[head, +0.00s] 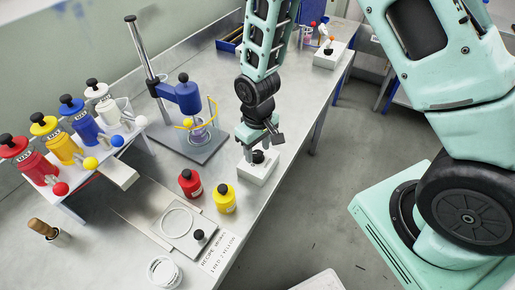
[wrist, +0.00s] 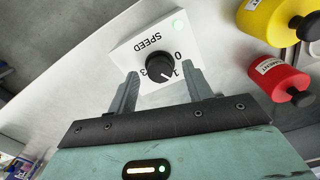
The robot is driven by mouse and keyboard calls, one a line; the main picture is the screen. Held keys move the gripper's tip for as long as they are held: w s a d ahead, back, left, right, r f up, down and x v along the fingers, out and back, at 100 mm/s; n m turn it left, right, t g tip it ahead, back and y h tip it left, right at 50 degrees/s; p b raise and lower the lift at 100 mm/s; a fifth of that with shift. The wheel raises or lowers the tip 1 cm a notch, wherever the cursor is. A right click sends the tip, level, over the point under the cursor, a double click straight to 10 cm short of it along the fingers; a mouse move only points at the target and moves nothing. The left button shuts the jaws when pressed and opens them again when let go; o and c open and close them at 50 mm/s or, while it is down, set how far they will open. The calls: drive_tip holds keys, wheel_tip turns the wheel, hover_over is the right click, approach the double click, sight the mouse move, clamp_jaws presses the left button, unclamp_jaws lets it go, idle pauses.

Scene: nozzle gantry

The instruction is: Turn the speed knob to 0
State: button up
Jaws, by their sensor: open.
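The speed knob (wrist: 160,67) is round and black, on a white box (wrist: 146,44) marked SPEED that appears upside down in the wrist view. Figures 0, 1 and 3 show around the knob. A pale pointer mark seems to lie on the knob's lower right side, near the 1, away from the 0; its exact angle is hard to read. My gripper (wrist: 159,75) is open, one finger on each side of the knob in the picture, with gaps to it. In the head view, my gripper (head: 259,143) is just above the knob (head: 258,157) and box (head: 258,172).
A red bottle (head: 190,183) and a yellow bottle (head: 224,199) stand left of the box. A blue stand (head: 186,98) with a metal post is behind them. A rack of several coloured bottles is at far left. The bench's right edge is close to the box.

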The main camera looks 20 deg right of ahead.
drive_tip(key=shift+f, duration=0.6)
drive_tip(key=c, duration=1)
drive_tip(key=shift+o, duration=0.2)
drive_tip(key=n, duration=0.5)
drive_tip(key=shift+n+b, duration=0.35)
drive_tip(key=shift+n, duration=0.05)
drive_tip(key=n, duration=0.6)
